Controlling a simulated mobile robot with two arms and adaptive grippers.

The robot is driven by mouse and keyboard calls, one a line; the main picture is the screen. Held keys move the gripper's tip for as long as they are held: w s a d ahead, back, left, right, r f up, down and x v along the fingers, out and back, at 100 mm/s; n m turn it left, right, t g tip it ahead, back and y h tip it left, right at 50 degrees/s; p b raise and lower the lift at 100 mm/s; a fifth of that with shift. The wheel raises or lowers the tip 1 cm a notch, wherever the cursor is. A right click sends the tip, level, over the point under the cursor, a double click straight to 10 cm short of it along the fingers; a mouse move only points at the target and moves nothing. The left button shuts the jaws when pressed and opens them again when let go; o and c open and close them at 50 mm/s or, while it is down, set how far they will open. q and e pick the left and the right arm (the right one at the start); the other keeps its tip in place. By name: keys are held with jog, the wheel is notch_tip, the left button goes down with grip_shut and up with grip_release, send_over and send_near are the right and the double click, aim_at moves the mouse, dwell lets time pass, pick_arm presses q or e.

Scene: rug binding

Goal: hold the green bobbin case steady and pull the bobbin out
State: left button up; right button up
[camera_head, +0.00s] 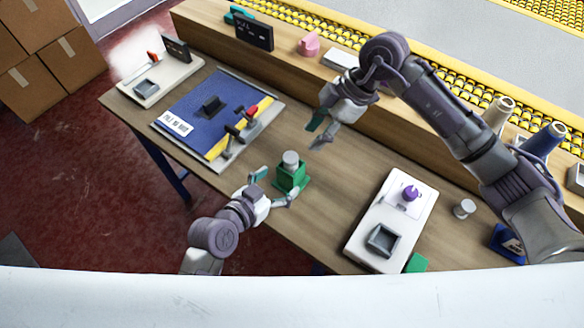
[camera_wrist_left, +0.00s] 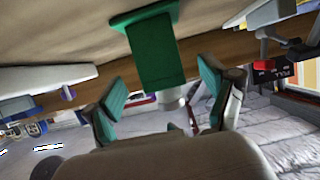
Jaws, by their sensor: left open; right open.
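The green bobbin case (camera_head: 291,179) stands upright on the wooden table, with the pale grey bobbin (camera_head: 291,159) showing out of its top. My left gripper (camera_head: 273,186) is open at the near-left side of the case, its fingers apart. In the left wrist view the green case (camera_wrist_left: 153,52) is ahead of the open left fingers (camera_wrist_left: 165,103), and the bobbin (camera_wrist_left: 170,100) shows partly beyond it. I cannot tell whether a finger touches the case. My right gripper (camera_head: 318,134) is open and empty, above the table behind and to the right of the bobbin.
A blue board with clamps (camera_head: 205,108) lies to the left. A white tray (camera_head: 407,205) with a purple spool and a grey square recess lies to the right, beside a small grey cylinder (camera_head: 464,208). A raised wooden shelf (camera_head: 281,67) runs along the back.

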aim_at(290, 158)
pick_arm(q)
jog(key=x, duration=0.8)
jog(key=shift+w+d, duration=0.1)
jog(key=shift+w, duration=0.05)
jog(key=c, duration=1.2)
jog(key=shift+o, duration=0.2)
pick_arm(e)
jog(key=o, duration=0.3)
jog(key=shift+a, duration=0.1)
jog(key=shift+o, duration=1)
jog(key=a+r+n+h, duration=0.2)
jog(key=a+n+h, duration=0.1)
jog(key=a+r+n+h, duration=0.1)
jog(key=a, duration=0.1)
jog(key=shift+s+n, duration=0.4)
jog(key=shift+n+t+h, duration=0.5)
jog(key=shift+n+h, duration=0.1)
jog(key=shift+h, duration=0.3)
jog(key=f, duration=1.1)
jog(key=shift+s+a+f, duration=0.1)
jog(key=shift+a+f, duration=0.1)
